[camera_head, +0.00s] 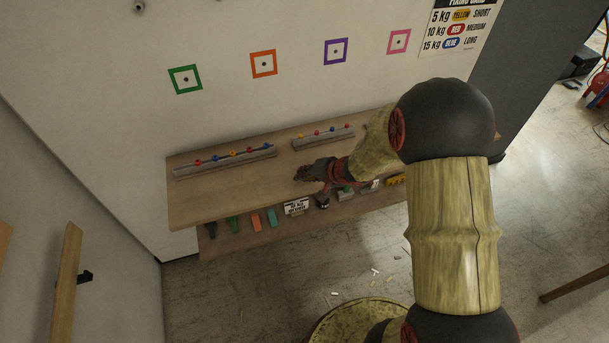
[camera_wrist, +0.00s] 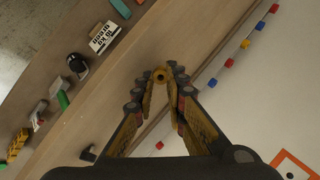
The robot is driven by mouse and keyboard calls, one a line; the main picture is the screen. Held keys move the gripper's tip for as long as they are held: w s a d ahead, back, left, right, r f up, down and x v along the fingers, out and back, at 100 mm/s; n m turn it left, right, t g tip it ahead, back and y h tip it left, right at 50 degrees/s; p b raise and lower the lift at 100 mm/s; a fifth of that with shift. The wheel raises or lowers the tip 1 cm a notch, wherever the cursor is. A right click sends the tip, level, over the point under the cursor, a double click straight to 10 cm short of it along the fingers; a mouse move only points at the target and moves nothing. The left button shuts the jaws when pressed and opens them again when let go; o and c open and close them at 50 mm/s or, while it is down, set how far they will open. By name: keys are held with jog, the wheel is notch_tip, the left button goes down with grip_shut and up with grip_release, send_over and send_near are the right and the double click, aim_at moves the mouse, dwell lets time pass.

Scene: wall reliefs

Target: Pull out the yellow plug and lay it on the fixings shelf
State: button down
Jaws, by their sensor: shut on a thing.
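The yellow plug (camera_wrist: 160,75) shows as a small round yellow end with a dark centre between my fingertips in the wrist view. My gripper (camera_wrist: 161,76) is shut on it, over the wooden upper shelf (camera_wrist: 150,43). In the head view my gripper (camera_head: 301,174) is over the middle of the same upper shelf (camera_head: 215,199), in front of the gap between two grey racks. The plug cannot be made out there. I cannot tell whether the plug touches the shelf. The wall holes sit in green (camera_head: 185,79), orange (camera_head: 263,63), purple (camera_head: 336,52) and pink (camera_head: 398,41) frames.
A left rack (camera_head: 225,163) and a right rack (camera_head: 323,138) hold coloured fixings along the wall. A lower shelf (camera_head: 335,208) carries coloured blocks and a weight sign (camera_head: 296,206). A chart (camera_head: 459,25) hangs at right. The upper shelf's left front is clear.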

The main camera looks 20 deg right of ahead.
jog(key=c, duration=1.8)
grip_release()
jog(key=shift+o, duration=0.3)
jog(key=v, duration=1.2)
jog(key=shift+s, duration=0.1)
